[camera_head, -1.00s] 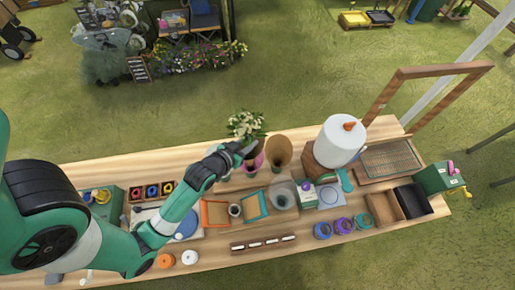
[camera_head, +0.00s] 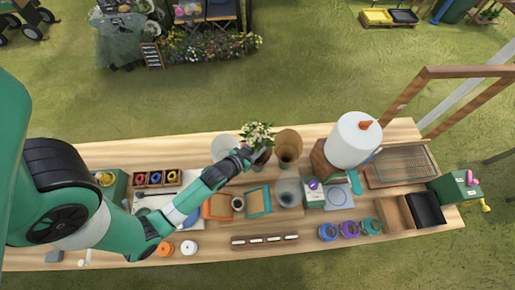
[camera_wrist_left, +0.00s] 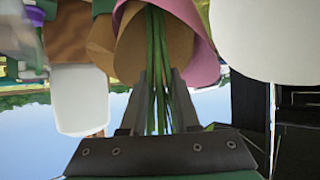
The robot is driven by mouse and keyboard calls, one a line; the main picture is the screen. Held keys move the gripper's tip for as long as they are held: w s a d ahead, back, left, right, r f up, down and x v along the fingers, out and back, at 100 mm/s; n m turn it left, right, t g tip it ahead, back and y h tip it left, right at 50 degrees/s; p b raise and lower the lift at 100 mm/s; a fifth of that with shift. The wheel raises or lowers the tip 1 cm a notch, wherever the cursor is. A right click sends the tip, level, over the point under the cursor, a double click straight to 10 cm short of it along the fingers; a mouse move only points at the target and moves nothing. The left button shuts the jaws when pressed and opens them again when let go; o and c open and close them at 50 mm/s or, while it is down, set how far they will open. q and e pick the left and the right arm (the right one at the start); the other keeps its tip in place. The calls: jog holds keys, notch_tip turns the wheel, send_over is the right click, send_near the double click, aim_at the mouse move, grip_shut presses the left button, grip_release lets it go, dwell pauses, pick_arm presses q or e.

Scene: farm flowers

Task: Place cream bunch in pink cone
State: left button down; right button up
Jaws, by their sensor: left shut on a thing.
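The cream bunch (camera_head: 257,135) has pale flowers and green leaves and is held over the row of cones at the table's back edge. My left gripper (camera_head: 247,154) is shut on its green stems (camera_wrist_left: 157,75), which show between the fingers in the left wrist view. The pink cone (camera_head: 263,157) is just below and beside the bunch, mostly covered by flowers and gripper in the head view. In the left wrist view the pink cone (camera_wrist_left: 205,72) shows behind the stems, partly covered by brown paper. I cannot tell whether any stems are inside it. My right gripper is not in view.
A brown cone (camera_head: 289,146) stands right of the pink one and a pale cone (camera_head: 224,147) left of it. A white roll (camera_head: 353,139) stands further right. Orange (camera_head: 217,207) and teal (camera_head: 257,201) frames lie in front of the cones.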

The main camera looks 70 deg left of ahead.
pick_arm(q)
jog(key=c, duration=1.1)
grip_release()
jog(key=shift+f, duration=0.15)
jog(key=o, duration=0.5)
jog(key=shift+c, duration=0.2)
jog(key=shift+r, duration=0.3)
jog(key=v, duration=1.2)
jog(key=shift+f+p, duration=0.15)
jog(key=shift+p, duration=0.3)
